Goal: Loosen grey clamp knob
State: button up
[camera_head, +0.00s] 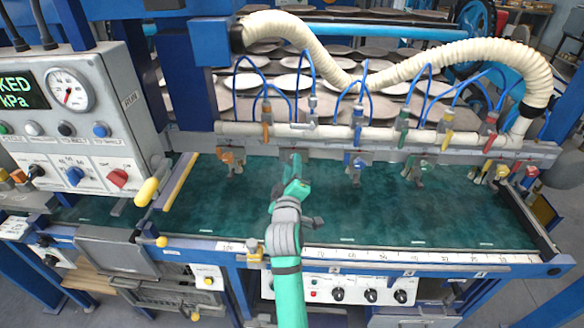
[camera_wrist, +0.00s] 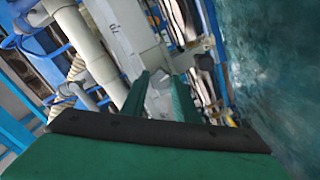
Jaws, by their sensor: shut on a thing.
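My gripper (camera_head: 295,162) reaches over the dark green bed to the rail at its back edge, between the orange clamp and the blue clamp. In the wrist view its two green fingers (camera_wrist: 161,84) are close together on a small grey piece between their tips, which appears to be the grey clamp knob (camera_wrist: 161,76). Most of the knob is hidden by the fingers. In the head view the gripper and wrist cover the grey clamp.
The orange clamp (camera_head: 230,159) is to the left; the blue clamp (camera_head: 355,161) and green clamp (camera_head: 417,170) are to the right. Above run a pale pipe (camera_head: 340,132) with coloured valves and blue hoses. A control box (camera_head: 75,120) stands left. The bed (camera_head: 390,215) is clear in front.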

jog(key=shift+n, duration=1.7)
jog(key=o, duration=1.1)
jog(key=shift+c, duration=0.2)
jog(key=s, duration=1.1)
jog(key=shift+w, duration=0.1)
